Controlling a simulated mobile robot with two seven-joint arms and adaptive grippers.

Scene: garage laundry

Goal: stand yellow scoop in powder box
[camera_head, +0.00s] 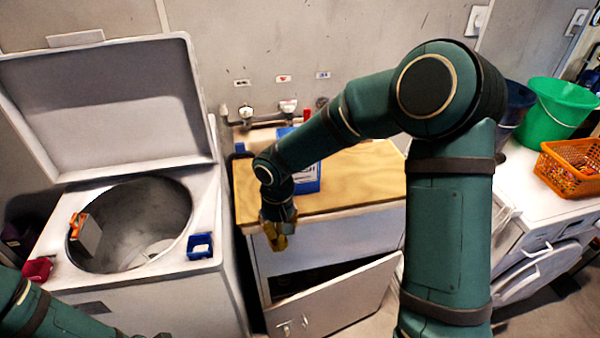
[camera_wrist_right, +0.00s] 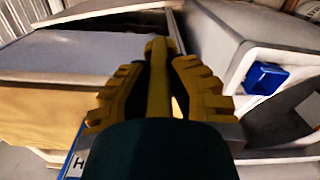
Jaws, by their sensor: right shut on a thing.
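My right gripper (camera_head: 279,238) is shut on the yellow scoop (camera_wrist_right: 158,75) in front of the wooden-topped cabinet. In the right wrist view its yellow fingers (camera_wrist_right: 158,88) close on both sides of the scoop's handle. The blue powder box (camera_head: 308,178) stands on the wooden top, partly hidden behind my right arm. A blue and white edge that looks like the box shows at the lower left of the wrist view (camera_wrist_right: 74,160). My left arm enters at the lower left; its gripper is out of view.
The wooden counter top (camera_head: 365,180) is mostly clear. The cabinet door (camera_head: 335,300) below hangs open. A green bucket (camera_head: 556,110) and an orange basket (camera_head: 570,168) stand at right.

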